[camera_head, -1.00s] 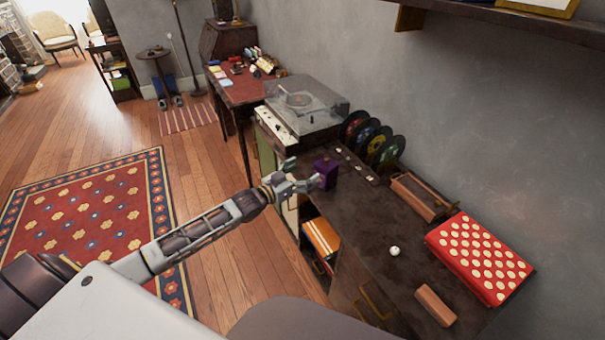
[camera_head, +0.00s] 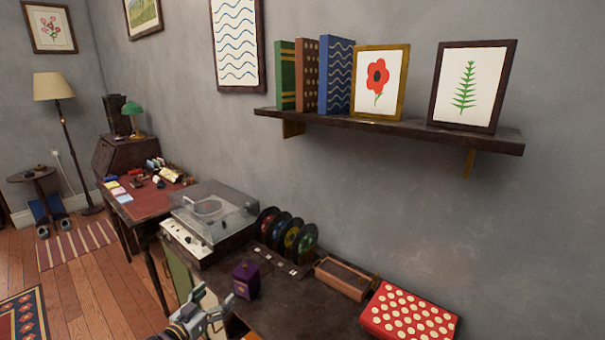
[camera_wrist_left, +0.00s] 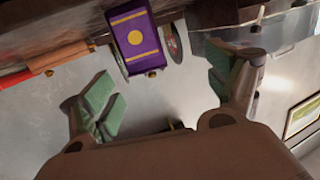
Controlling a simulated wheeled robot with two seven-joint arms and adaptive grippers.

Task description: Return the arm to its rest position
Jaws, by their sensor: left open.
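My left gripper (camera_head: 215,298) is low in the head view, at the front edge of the dark cabinet top (camera_head: 300,312). Its fingers are spread and nothing is between them. A purple box-shaped tin (camera_head: 246,281) stands upright on the cabinet just to the right of the fingertips. In the left wrist view, the open gripper (camera_wrist_left: 168,90) has green pads, and the purple tin (camera_wrist_left: 136,40) with a yellow emblem shows beyond the fingers, apart from them. My right gripper is not in view.
A record player (camera_head: 212,215) stands left of the tin, with several upright records (camera_head: 290,235) behind it. A wooden tray (camera_head: 343,280) and a red dotted box (camera_head: 410,315) are to the right. A wall shelf (camera_head: 390,132) holds books and pictures. Open floor lies left.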

